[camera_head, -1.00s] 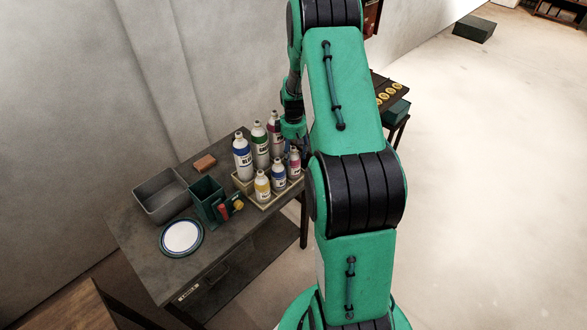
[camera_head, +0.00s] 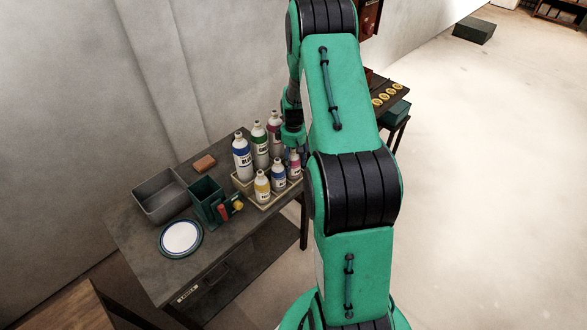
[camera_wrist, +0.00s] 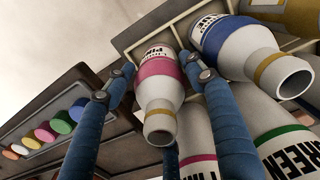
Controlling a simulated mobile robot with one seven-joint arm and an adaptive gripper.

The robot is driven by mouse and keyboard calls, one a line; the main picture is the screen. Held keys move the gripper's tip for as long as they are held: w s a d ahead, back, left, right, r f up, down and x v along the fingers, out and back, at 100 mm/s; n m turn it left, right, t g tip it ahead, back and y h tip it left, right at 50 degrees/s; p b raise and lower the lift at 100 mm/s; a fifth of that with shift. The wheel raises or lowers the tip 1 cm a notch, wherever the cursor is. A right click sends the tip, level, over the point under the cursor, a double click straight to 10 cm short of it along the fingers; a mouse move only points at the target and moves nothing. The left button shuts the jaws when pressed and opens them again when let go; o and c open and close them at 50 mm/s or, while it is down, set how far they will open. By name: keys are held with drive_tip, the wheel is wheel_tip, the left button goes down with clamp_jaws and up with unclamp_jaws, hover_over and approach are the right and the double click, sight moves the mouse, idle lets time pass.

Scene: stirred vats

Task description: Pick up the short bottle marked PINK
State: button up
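The short bottle marked PINK (camera_wrist: 160,82) has a pink label and an open neck. It is in the middle of the wrist view, between the two blue fingers of my gripper (camera_wrist: 156,65). The fingers are spread on either side of it, with a narrow gap at the left finger; contact at the right finger is unclear. In the head view the bottle (camera_head: 295,161) stands at the right front of the bottle crate (camera_head: 264,205), partly hidden by my arm. My fingertips are hidden there.
A short blue-label bottle (camera_wrist: 236,48) stands close beside it. Tall bottles marked PINK (camera_wrist: 199,140) and GREEN (camera_wrist: 282,140) stand behind. The table also holds a grey bin (camera_head: 160,205), a green box (camera_head: 205,200) and a plate (camera_head: 181,237).

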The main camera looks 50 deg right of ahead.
sight(293, 154)
drive_tip(key=c, duration=1)
drive_tip(key=shift+r, duration=0.1)
drive_tip(key=shift+r+p, duration=0.3)
drive_tip(key=shift+r, duration=0.45)
wheel_tip(293, 154, up, 2)
drive_tip(key=shift+r+p, duration=0.15)
drive_tip(key=shift+p, duration=0.15)
drive_tip(key=s+a+r+p, duration=0.1)
drive_tip(key=s+a, duration=0.8)
drive_tip(key=s, duration=0.4)
drive_tip(key=shift+a+p, duration=0.2)
drive_tip(key=shift+p, duration=0.2)
